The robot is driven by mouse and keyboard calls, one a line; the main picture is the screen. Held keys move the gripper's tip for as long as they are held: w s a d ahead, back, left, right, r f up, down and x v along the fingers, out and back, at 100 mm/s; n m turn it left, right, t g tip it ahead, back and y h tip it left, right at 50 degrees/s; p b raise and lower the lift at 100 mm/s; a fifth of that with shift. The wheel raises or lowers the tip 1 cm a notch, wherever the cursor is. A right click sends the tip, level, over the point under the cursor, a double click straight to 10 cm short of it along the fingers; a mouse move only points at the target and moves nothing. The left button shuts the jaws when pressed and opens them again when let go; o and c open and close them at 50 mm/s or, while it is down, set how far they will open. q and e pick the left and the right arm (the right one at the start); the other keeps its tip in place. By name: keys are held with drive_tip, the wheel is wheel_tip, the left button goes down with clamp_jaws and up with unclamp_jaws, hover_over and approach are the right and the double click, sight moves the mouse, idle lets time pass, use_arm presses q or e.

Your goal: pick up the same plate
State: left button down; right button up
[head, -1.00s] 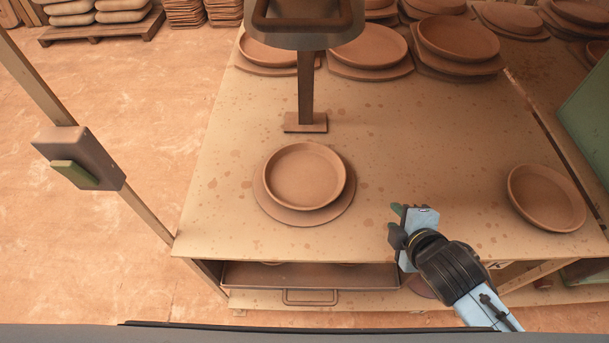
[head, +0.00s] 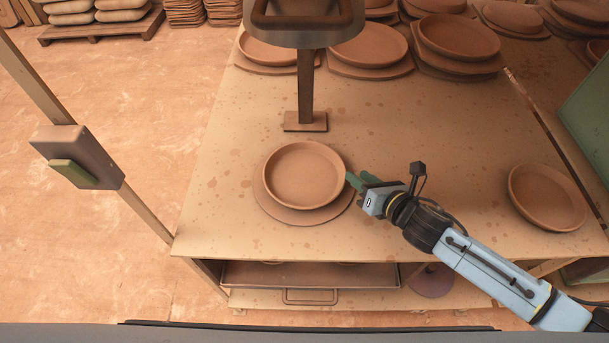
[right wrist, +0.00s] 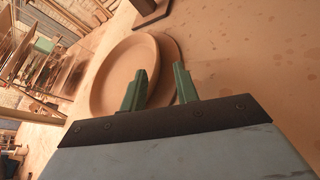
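A round clay plate (head: 304,176) with a raised rim lies on a flat round board (head: 306,216) near the table's front left. My right gripper (head: 357,179) is at the plate's right edge, its green fingers pointing at the rim. In the right wrist view the two fingers (right wrist: 162,88) stand apart. One overlaps the plate (right wrist: 118,78) in the picture and the other is to its right. Whether they touch the rim I cannot tell. A second clay plate (head: 546,197) lies at the table's right. My left gripper is not in view.
A press column on a square foot (head: 305,122) stands behind the plate, under a grey head (head: 303,22). Several plates on boards (head: 458,38) line the table's back. A switch box on a post (head: 78,158) is at the left. The table's middle (head: 440,130) is clear.

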sight(343, 166)
drive_tip(key=x, duration=0.5)
drive_tip(key=shift+w+a+r, duration=0.1)
drive_tip(key=shift+w+a, duration=0.1)
drive_tip(key=shift+a, duration=0.3)
clamp_jaws()
